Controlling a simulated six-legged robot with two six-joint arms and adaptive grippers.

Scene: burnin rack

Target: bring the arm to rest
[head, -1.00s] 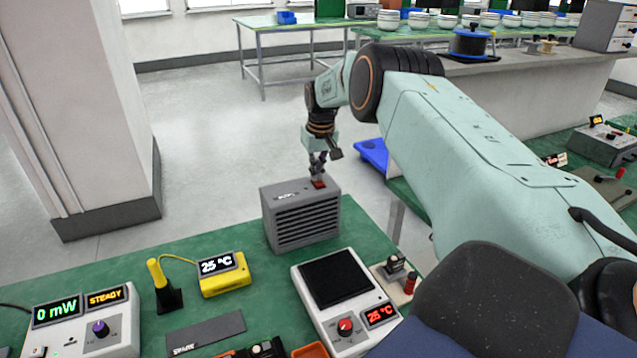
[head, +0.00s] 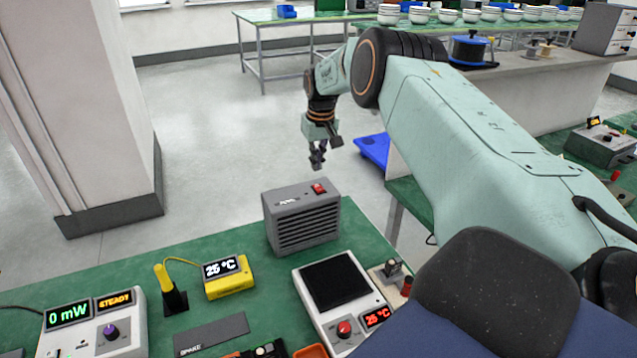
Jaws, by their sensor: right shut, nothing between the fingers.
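My right gripper (head: 317,158) is shut and empty. It hangs in the air above and behind the grey slatted box (head: 302,222), apart from it. My right arm reaches in from the right side of the head view. The box has a red switch (head: 319,188) on its top, now fully in sight. My left gripper does not show.
On the green bench (head: 255,280) stand a hot plate (head: 340,290) reading 25 °C, a yellow thermometer (head: 228,277) and a power meter (head: 95,325) reading 0 mW. A white pillar (head: 85,110) stands at left. Open floor lies behind the bench.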

